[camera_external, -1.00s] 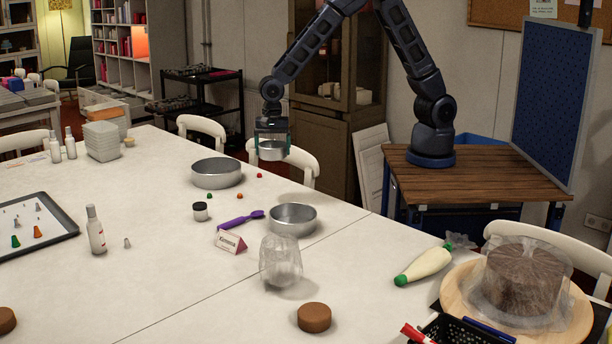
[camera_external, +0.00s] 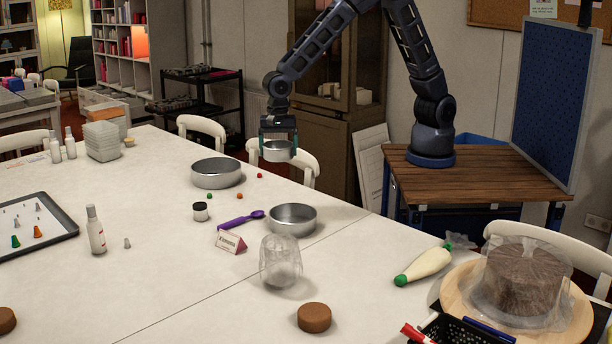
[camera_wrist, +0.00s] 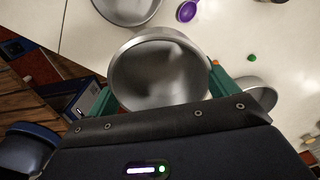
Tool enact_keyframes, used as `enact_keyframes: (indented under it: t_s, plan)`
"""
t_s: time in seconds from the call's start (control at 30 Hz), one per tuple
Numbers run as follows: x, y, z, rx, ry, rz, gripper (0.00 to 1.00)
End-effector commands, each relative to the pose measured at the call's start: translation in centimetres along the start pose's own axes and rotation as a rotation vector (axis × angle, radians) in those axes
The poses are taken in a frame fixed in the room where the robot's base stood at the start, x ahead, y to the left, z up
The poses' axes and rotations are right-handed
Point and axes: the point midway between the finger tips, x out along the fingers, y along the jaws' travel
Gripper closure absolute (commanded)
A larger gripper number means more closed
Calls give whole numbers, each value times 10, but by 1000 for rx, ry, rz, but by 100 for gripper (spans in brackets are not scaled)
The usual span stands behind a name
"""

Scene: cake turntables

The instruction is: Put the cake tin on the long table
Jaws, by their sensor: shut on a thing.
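A small round silver cake tin (camera_external: 278,152) is held in my gripper (camera_external: 278,142), raised near the far edge of the long white table (camera_external: 170,270), in front of a white chair. In the wrist view the tin (camera_wrist: 160,72) sits open side up between the two green fingers of my gripper (camera_wrist: 163,88). A larger tin (camera_external: 216,174) and a medium tin (camera_external: 292,221) stand on the table. They also show in the wrist view, the medium one (camera_wrist: 126,8) at the top and the larger one (camera_wrist: 262,92) partly hidden at the right.
A clear plastic-wrapped item (camera_external: 281,262) stands nearer. Bare tabletop shows between the larger tin and the far edge, and at the front left.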

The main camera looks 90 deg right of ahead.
Motion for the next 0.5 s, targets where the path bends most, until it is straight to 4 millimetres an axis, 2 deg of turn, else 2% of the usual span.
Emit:
enact_keyframes:
  t_s: [0.03, 0.1, 0.27, 0.5]
  plan:
    - [0, 6, 18, -12, 0, 0, 41]
    - [0, 13, 40, -19, 0, 0, 41]
    - [-1, 34, 90, -37, 0, -1, 41]
    - [-1, 72, 161, -62, 0, -2, 41]
